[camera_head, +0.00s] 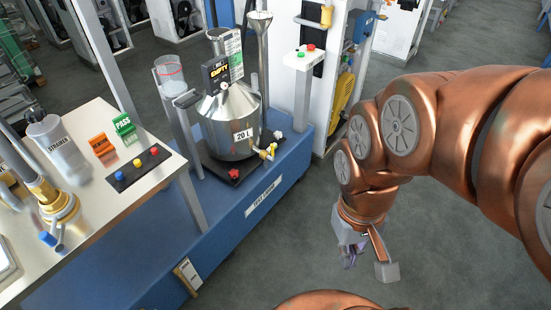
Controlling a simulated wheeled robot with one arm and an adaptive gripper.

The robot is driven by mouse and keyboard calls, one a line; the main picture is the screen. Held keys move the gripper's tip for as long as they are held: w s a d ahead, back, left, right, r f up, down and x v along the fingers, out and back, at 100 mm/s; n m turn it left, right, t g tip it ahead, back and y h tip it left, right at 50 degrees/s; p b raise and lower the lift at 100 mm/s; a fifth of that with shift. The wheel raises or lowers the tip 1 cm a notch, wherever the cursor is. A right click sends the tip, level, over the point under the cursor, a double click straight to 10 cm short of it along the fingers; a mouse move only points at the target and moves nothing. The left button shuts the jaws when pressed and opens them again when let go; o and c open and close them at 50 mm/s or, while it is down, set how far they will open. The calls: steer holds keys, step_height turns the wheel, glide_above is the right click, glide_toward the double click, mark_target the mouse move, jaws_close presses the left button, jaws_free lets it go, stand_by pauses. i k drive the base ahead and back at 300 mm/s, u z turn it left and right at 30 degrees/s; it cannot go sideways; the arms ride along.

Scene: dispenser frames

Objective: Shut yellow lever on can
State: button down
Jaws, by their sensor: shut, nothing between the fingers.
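A small yellow lever (268,152) sits on a tap low on the can's front right side. Its exact angle is too small to tell. My gripper (350,260) hangs over the grey floor, to the right of and nearer than the can, clear of the lever. It is shut and empty, and its fingers look small and partly hidden.
The blue platform (250,205) has a raised edge facing the open floor. A white table (105,185) at left holds a steriser bottle (58,146) and a button panel (138,168). A grey post (190,205) stands left of the can. A white button box (305,57) is behind it. Floor between gripper and platform is clear.

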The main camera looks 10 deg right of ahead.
mark_target(272, 146)
steer(key=u, duration=0.2)
steer(key=i, duration=1.2)
steer(key=z, duration=0.35)
